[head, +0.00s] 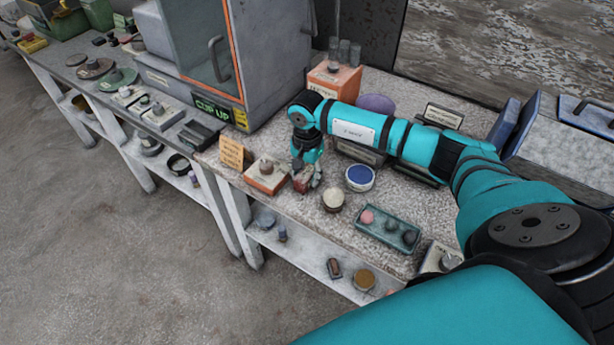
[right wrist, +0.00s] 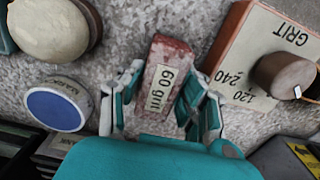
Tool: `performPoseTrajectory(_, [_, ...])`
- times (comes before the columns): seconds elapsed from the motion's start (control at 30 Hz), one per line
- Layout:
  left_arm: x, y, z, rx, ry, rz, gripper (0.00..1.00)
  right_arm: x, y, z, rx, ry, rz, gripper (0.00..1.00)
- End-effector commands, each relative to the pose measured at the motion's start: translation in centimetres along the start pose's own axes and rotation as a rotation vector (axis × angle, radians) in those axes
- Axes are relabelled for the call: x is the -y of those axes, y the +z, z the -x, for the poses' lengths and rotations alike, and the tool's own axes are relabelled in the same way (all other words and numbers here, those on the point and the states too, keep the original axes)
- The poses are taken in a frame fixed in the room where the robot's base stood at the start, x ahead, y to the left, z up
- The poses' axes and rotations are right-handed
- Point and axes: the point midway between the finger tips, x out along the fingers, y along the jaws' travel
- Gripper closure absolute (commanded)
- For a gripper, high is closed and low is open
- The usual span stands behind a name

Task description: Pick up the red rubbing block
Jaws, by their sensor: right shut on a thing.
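The red rubbing block (head: 301,183) is at the front part of the speckled bench top in the head view. In the right wrist view the block (right wrist: 165,62) is brick red with a pale "60 grit" label. My right gripper (head: 308,176) points down over it. Its fingers are on both sides of the block and shut on it; the gripper also shows in the right wrist view (right wrist: 155,108). I cannot tell whether the block touches the bench. My left gripper is not in view.
An orange-sided grit box with a knob (head: 266,176) stands close left of the block. A blue-topped tin (head: 360,177) and a pale ball on a stand (head: 333,196) are close right. A green tray (head: 372,232) holds several balls. A grey cabinet (head: 270,60) stands behind.

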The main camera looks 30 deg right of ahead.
Motion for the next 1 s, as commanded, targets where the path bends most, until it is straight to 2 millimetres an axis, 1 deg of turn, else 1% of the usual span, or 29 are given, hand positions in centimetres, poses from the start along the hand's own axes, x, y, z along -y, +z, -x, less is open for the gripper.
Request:
performPoseTrajectory(0.07, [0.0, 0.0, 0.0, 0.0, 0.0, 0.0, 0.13, 0.0, 0.0, 0.0, -0.001, -0.001, 0.0, 1.0])
performPoseTrajectory(0.33, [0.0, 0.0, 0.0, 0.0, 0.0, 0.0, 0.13, 0.1, -0.1, 0.2, -0.001, -0.002, -0.001, 1.0])
performPoseTrajectory(0.43, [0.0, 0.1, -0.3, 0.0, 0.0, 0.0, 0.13, 0.1, -0.1, 0.9, -0.002, -0.005, -0.001, 1.0])
performPoseTrajectory(0.57, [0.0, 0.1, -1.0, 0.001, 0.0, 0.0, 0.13, 0.2, -0.1, 3.0, -0.004, -0.008, 0.001, 1.0])
performPoseTrajectory(0.7, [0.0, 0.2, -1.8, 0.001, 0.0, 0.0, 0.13, 0.2, -0.1, 5.9, -0.004, -0.007, -0.001, 1.0])
performPoseTrajectory(0.8, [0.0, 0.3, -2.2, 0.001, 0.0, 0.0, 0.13, 0.1, -0.1, 7.8, -0.004, -0.007, 0.0, 1.0])
performPoseTrajectory(0.9, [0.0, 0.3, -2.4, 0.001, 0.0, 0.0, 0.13, 0.1, -0.1, 9.1, -0.002, -0.005, -0.001, 1.0])
performPoseTrajectory(1.0, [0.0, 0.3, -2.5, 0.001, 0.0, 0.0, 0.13, 0.0, -0.1, 9.8, -0.002, -0.002, -0.001, 1.0])
